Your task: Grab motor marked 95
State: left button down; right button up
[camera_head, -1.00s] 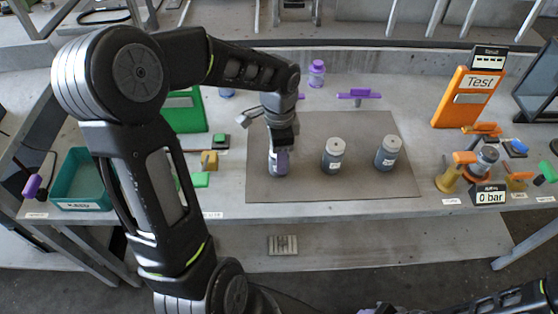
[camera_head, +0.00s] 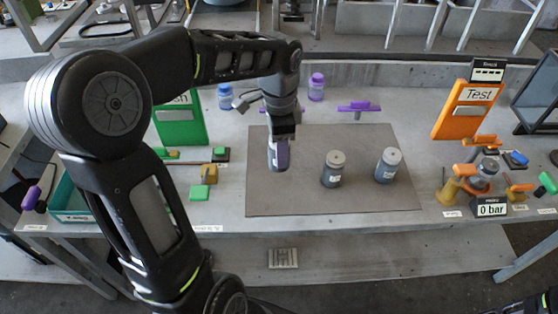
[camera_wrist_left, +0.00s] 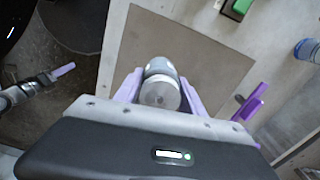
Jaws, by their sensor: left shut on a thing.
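My left gripper (camera_head: 280,152) is shut on a grey cylindrical motor (camera_wrist_left: 161,88). In the left wrist view the purple fingers of the left gripper (camera_wrist_left: 160,78) stand on both sides of it. In the head view the fingers and arm hide most of the held motor, which hangs above the left part of the mat. Its marking is not readable. Two other grey motors, a middle one (camera_head: 333,169) and a right one (camera_head: 387,166), stand upright on the mat; their labels are too small to read. My right gripper (camera_wrist_left: 50,76) shows partly in the left wrist view.
The brown mat (camera_head: 300,200) lies mid-table. An orange Test panel (camera_head: 466,110) and a fixture with a 0 bar display (camera_head: 490,208) stand right. A green panel (camera_head: 182,125) and teal bin (camera_head: 68,198) are left, partly behind my arm.

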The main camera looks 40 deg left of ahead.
pick_arm(q)
jog(key=shift+r, duration=1.3)
